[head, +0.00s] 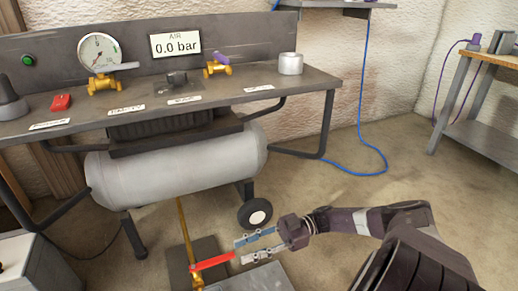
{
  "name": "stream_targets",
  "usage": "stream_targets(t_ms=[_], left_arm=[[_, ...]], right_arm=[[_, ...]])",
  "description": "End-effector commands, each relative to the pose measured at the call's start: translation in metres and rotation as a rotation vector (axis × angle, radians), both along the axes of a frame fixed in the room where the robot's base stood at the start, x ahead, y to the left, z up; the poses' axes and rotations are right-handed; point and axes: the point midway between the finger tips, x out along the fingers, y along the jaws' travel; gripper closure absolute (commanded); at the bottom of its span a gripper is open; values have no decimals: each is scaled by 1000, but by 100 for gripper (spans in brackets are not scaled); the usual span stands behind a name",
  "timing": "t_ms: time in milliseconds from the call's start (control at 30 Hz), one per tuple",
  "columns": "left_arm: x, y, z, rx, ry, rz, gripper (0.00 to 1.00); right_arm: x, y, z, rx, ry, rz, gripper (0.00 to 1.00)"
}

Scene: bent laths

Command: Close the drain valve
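The drain valve's red lever (212,262) is low in the head view, at the foot of a brass pipe (184,225) that comes down from the grey air tank (185,170). The lever lies across the pipe's line, pointing right and slightly up in the picture. My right gripper (240,251) reaches in from the right. Its two fingers are apart, with the lever's free end close to or just between the fingertips; I cannot tell whether they touch. The valve body (197,280) is partly cut by the bottom edge. My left gripper is not in view.
The bench (215,90) above the tank carries a gauge (99,52), a purple-handled valve (217,66), a red block (61,102) and a metal cup (290,64). A display (175,44) reads 0.0 bar. A wheel (255,213) stands behind my gripper.

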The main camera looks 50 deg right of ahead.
Motion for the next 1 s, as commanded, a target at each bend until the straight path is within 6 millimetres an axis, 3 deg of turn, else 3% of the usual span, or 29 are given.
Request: stream_targets(t_ms=[100, 300, 1000], left_arm=[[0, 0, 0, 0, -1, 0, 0], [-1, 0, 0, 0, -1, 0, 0], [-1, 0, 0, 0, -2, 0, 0]], right_arm=[[-9, -21, 0, -1, 0, -2, 69], [-16, -38, 0, 0, -1, -1, 69], [-19, -41, 0, 1, 0, 1, 69]])
